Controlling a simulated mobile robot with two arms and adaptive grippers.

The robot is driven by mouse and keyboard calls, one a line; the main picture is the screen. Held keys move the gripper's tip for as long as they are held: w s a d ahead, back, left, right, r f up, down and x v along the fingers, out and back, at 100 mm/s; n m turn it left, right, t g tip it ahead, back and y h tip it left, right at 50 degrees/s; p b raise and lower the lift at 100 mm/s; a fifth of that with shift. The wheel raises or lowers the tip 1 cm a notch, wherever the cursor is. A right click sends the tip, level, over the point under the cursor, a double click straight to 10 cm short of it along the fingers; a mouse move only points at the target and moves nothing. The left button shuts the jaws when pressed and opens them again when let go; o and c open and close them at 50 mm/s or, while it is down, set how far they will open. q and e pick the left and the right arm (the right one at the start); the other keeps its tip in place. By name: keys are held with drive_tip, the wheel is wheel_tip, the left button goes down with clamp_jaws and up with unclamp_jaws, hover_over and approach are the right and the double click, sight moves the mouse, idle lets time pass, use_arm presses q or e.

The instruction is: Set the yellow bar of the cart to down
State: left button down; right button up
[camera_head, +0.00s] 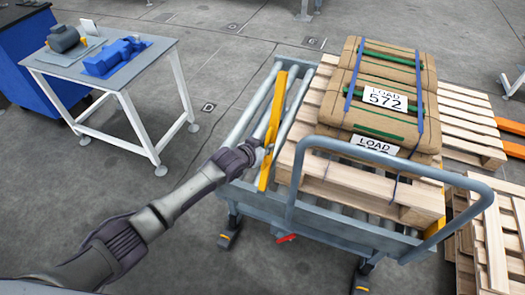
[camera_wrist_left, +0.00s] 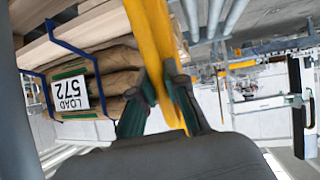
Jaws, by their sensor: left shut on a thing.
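The cart (camera_head: 330,222) is a grey-blue roller cart with a curved push handle, standing right of centre in the head view. Its yellow bar (camera_head: 273,118) runs along the left side of the load and stands raised at a slant. The bar also fills the upper middle of the left wrist view (camera_wrist_left: 158,50). My left gripper (camera_head: 262,150) is shut on the bar, with one finger on each side of it in the wrist view (camera_wrist_left: 160,95). My right gripper is not in view.
On the cart, a wooden pallet (camera_head: 350,185) bears strapped brown sacks (camera_head: 392,75) labelled LOAD 572. More pallets (camera_head: 470,125) lie to the right. A small table (camera_head: 105,72) with blue and grey parts stands at the left. Floor between table and cart is clear.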

use_arm(q)
drive_tip(key=shift+w+d+f+g, duration=0.15)
drive_tip(key=shift+w+g, duration=0.25)
drive_tip(key=shift+w, duration=0.2)
drive_tip(key=c, duration=1.2)
unclamp_jaws()
drive_tip(key=v, duration=1.2)
drive_tip(key=shift+d, duration=0.1)
